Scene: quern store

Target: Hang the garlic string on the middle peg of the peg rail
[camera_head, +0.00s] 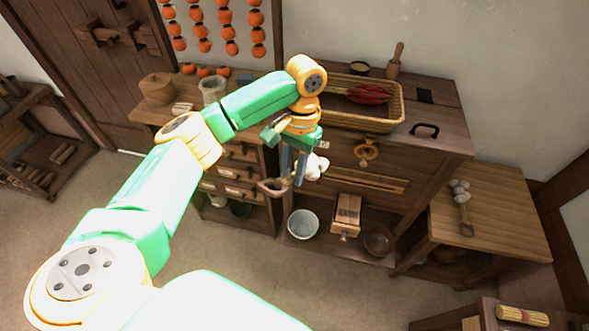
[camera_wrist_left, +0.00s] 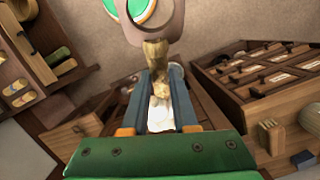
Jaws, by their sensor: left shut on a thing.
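The garlic string has a tan loop (camera_head: 272,187) at one end and white bulbs (camera_head: 317,166) at the other. My left gripper (camera_head: 293,178) is shut on it, holding it in the air in front of the wooden cabinet. In the left wrist view the tan braid (camera_wrist_left: 154,57) runs between the fingers of my left gripper (camera_wrist_left: 160,72), with the loop beyond the tips and white bulbs towards the palm. I cannot make out the peg rail or its middle peg in either view. My right gripper is not in view.
A similar string of whitish bulbs (camera_head: 461,190) lies on the right side table (camera_head: 503,200). A basket (camera_head: 334,118) with red peppers stands on the cabinet top (camera_head: 436,108). A pale bowl (camera_head: 303,224) and a wooden box (camera_head: 347,212) sit on its lower shelf. Open floor lies in front.

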